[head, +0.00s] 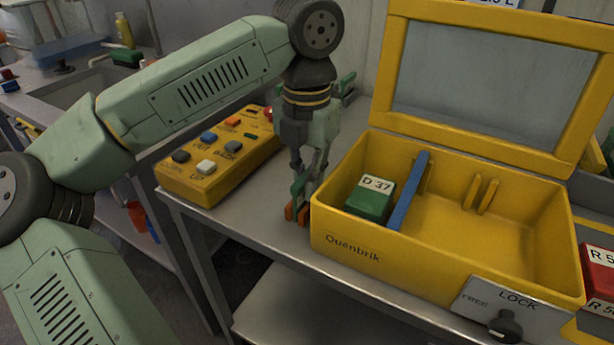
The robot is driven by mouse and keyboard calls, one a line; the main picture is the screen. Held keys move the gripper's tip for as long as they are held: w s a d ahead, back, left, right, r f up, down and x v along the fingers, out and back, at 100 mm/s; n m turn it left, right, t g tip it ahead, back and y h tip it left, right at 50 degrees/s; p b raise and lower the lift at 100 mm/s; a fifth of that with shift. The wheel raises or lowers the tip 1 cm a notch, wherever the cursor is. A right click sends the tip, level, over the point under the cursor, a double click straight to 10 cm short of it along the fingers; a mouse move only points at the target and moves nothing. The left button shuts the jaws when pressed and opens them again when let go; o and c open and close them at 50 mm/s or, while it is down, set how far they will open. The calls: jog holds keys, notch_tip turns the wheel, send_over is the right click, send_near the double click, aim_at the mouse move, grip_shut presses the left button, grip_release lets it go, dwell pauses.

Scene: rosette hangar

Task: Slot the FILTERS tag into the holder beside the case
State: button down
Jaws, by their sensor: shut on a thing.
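My gripper (298,205) points down just left of the yellow case (345,250), low beside its left front corner. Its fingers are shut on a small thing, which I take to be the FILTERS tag. Small green and orange parts show at the fingertips, and I cannot tell tag from fingers or holder there. No FILTERS lettering is readable. The holder is not clearly seen. The case stands with its windowed lid (480,85) open. Inside it are a green block (369,205) marked D 37 and a blue divider (409,190).
A yellow control box (222,165) with several coloured buttons stands left of my gripper on the grey bench. A LOCK plate with a dark knob (505,326) is on the case front. Red blocks (599,278) stand at the right. A sink is at the back left.

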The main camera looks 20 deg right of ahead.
jog(key=c, duration=1.6)
grip_release()
jog(key=shift+o, duration=0.6)
jog(key=o, duration=0.3)
jog(key=shift+r, duration=0.1)
notch_tip(320, 180, up, 16)
jog(key=p, duration=1.1)
jog(key=shift+p, duration=0.35)
